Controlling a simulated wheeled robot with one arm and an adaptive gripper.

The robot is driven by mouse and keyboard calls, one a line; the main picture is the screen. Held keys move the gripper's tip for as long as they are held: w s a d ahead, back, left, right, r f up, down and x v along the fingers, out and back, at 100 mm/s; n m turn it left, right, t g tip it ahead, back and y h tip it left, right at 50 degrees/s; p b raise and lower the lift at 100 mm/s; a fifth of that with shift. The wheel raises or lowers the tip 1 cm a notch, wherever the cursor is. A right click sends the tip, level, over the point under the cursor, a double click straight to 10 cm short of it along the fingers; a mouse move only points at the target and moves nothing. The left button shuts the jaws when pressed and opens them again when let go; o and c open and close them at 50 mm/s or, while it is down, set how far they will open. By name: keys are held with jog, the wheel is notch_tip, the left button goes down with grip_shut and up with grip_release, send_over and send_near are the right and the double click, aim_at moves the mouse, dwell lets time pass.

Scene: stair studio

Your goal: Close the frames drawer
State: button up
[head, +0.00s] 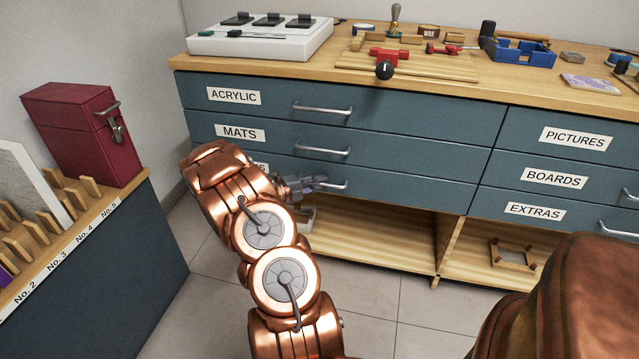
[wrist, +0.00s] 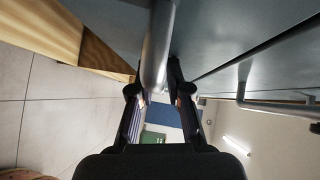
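The frames drawer (head: 400,190) is the lowest blue drawer in the left column. Its label is mostly hidden behind my arm. The drawer front looks nearly in line with the drawers above; I cannot tell whether a small gap is left. Its silver bar handle (head: 335,186) shows just right of my gripper (head: 298,187). In the wrist view the handle (wrist: 158,50) runs between the two dark fingers of my gripper (wrist: 160,80).
The acrylic drawer (head: 390,117) and mats drawer (head: 400,155) above look shut. An open shelf (head: 385,240) lies below. A red case (head: 85,135) stands on a low blue cabinet (head: 110,290) at left. Tiled floor (head: 370,300) is clear in front.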

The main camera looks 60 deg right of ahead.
jog(key=o, duration=0.3)
jog(key=shift+a, duration=0.1)
jog(key=v, duration=1.2)
dwell(0.5)
jog(key=s+a+r+m+y+p, duration=0.2)
jog(key=a+r+m+p, duration=0.35)
jog(key=r, duration=0.35)
jog(key=s+a+r+m+t+y+p, duration=0.15)
jog(key=s+a+r+m+p, duration=0.3)
jog(key=r, duration=0.45)
jog(key=s+a+r+m+y+p, duration=0.1)
jog(key=a+r+m+y+p, duration=0.1)
jog(key=a+r+m+p, duration=0.45)
jog(key=s+a+r+m+t+y+p, duration=0.2)
jog(key=s+a+r+m+p, duration=0.1)
jog(key=a+r, duration=0.4)
jog(key=s+a+r+m+t+y+p, duration=0.2)
jog(key=a+r+m+p, duration=0.4)
jog(key=a, duration=0.8)
jog(key=s+a+r+m+t+y+p, duration=0.2)
jog(key=s+a+r+m+y+p, duration=0.2)
jog(key=a+r, duration=0.5)
jog(key=shift+s+a+m+p, duration=0.55)
jog(key=shift+s+a+p, duration=0.5)
jog(key=shift+p, duration=0.75)
